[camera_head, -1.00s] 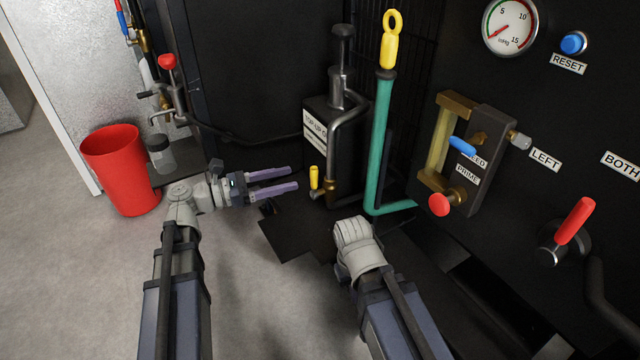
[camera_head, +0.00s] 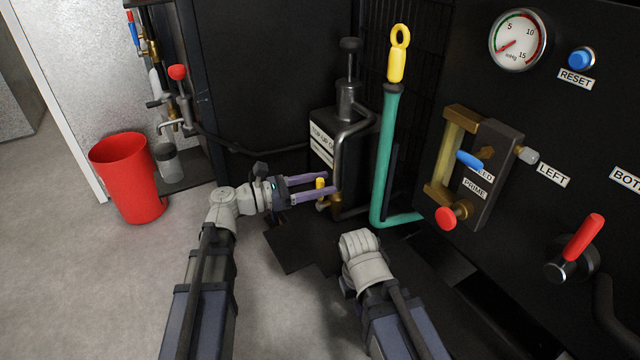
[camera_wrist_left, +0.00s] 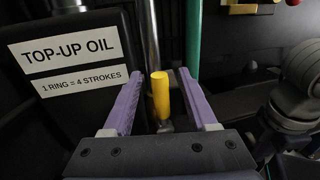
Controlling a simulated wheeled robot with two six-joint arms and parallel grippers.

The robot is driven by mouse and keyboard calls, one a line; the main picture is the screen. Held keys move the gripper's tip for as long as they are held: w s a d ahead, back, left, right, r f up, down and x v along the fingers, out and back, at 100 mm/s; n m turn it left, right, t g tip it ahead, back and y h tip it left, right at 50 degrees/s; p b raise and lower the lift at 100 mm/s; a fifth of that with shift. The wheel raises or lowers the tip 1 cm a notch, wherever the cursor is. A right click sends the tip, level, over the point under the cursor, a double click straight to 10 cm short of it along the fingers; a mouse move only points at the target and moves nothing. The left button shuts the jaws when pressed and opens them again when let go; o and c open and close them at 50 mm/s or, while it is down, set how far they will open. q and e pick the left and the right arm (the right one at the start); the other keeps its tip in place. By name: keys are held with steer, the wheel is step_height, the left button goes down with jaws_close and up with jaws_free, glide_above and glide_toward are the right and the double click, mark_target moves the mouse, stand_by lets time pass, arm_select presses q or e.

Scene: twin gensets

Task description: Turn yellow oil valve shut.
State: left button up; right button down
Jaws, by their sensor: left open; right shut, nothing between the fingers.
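The yellow oil valve handle (camera_head: 320,187) stands upright on a brass fitting at the front of the black top-up oil tank (camera_head: 322,130). In the left wrist view the yellow handle (camera_wrist_left: 161,95) stands between the two purple fingers. My left gripper (camera_head: 332,183) is open, its fingers pointing at the tank, one on each side of the handle. I see no clear contact. The valve's lower part is mostly hidden in the wrist view. My right arm's wrist shows low in the middle of the head view, but its fingers are hidden.
A green lever (camera_head: 385,150) with a yellow ring top stands right of the tank. A hand pump (camera_head: 348,100) rises from the tank. A red bucket (camera_head: 128,178) stands at left. A black panel with a red handle (camera_head: 583,237) is at right. Grey floor is clear at lower left.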

arm_select(q)
jaws_close()
stand_by(0.4)
stand_by(0.9)
